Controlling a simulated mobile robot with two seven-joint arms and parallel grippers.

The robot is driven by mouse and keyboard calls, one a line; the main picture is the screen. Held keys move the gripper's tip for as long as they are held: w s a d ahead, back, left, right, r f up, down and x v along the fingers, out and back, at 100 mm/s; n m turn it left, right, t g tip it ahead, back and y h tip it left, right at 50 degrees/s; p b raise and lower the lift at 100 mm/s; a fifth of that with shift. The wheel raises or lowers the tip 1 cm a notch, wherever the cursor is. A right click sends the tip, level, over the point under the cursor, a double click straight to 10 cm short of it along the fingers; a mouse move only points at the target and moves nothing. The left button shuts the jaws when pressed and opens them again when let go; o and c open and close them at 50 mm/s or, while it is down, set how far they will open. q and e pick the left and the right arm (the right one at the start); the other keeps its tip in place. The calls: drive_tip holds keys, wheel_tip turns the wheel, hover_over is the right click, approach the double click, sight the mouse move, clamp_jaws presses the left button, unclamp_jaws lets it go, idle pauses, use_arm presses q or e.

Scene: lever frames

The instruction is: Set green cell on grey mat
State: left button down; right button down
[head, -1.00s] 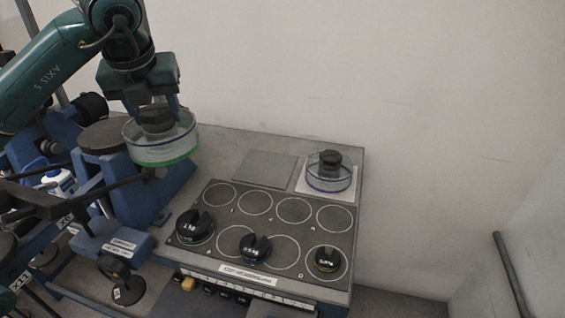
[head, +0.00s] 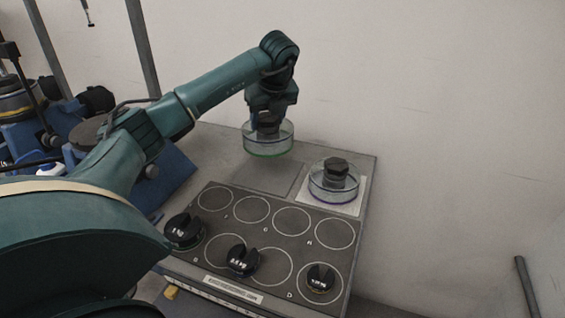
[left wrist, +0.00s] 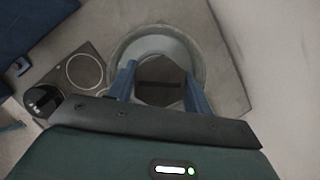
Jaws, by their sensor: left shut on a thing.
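The green cell (head: 268,147) is a round clear dish with a green rim and a dark knob on top. My left gripper (head: 266,122) is shut on its knob and holds it up over the back of the bench, near the grey mat. The left wrist view shows the cell (left wrist: 200,62) under the gripper (left wrist: 160,88), with the blue fingers on both sides of the dark knob. The grey mat (head: 272,178) is a flat square behind the panel of circles, and the raised cell overlaps its back part in the head view. My right gripper is not in view.
A similar clear cell with a purple rim (head: 335,187) stands on a white mat (head: 361,187), right of the grey mat. The panel in front (head: 262,222) bears several circles and black knobs. Blue equipment (head: 176,185) stands at the left, and a wall rises behind.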

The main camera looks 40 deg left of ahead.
sight(271, 132)
use_arm(q)
wheel_tip(271, 132, down, 9)
drive_tip(key=shift+s+r+p, duration=0.1)
drive_tip(key=shift+r+p, duration=0.1)
drive_tip(key=shift+p, duration=0.15)
drive_tip(key=shift+f, duration=0.15)
drive_tip(key=c, duration=0.6)
unclamp_jaws()
drive_tip(key=shift+f, duration=0.1)
drive_tip(key=shift+r, duration=0.3)
drive_tip(key=b+v, duration=0.1)
drive_tip(key=v, duration=1)
drive_tip(key=shift+s+d+r, duration=0.15)
drive_tip(key=shift+d+r, duration=0.05)
drive_tip(key=shift+r, duration=0.1)
